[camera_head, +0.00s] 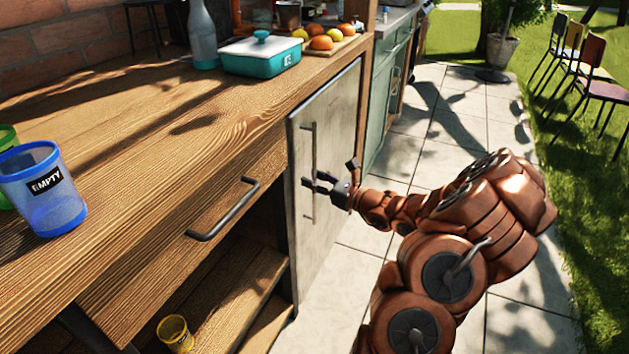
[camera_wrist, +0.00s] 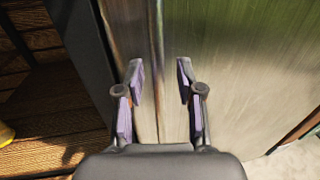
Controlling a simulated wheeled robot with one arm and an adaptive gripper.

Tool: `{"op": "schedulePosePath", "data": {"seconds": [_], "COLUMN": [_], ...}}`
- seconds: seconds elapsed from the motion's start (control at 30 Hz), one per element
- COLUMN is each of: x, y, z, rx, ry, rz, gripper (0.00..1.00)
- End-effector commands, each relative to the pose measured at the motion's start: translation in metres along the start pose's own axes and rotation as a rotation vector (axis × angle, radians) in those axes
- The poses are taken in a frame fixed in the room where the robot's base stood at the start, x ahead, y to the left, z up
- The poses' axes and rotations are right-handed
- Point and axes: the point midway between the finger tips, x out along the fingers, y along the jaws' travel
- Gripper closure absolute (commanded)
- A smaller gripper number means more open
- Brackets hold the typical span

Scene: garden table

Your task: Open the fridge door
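The fridge door (camera_head: 338,130) is a grey metal panel under the wooden counter. It looks shut. Its thin vertical handle (camera_head: 313,150) runs along the left part of the door. In the head view my gripper (camera_head: 330,173) is open in front of the door at the handle's lower half. In the wrist view the gripper (camera_wrist: 160,77) shows two spread fingers with purple pads, one on each side of the handle (camera_wrist: 158,40). Gaps show between the bar and both pads. How deep the bar sits between the fingers is hard to tell.
A wooden drawer with a dark handle (camera_head: 224,210) is left of the fridge, above an open shelf holding a yellow cup (camera_head: 175,333). A teal box (camera_head: 261,54) and a bottle (camera_head: 203,36) stand on the counter. The paved floor (camera_head: 345,285) before the door is clear.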

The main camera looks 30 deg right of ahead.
Motion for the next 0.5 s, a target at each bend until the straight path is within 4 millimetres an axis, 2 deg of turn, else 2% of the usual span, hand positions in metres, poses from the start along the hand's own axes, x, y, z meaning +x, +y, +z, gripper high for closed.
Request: {"op": "schedulePosePath", "data": {"seconds": [0.23, 0.5], "x": [0.0004, 0.0003], "y": [0.0003, 0.0005], "z": [0.0, -0.0001], "rx": [0.001, 0.001], "ry": [0.0, 0.0], "rz": [0.0, 0.001], "gripper": [0.64, 0.92]}}
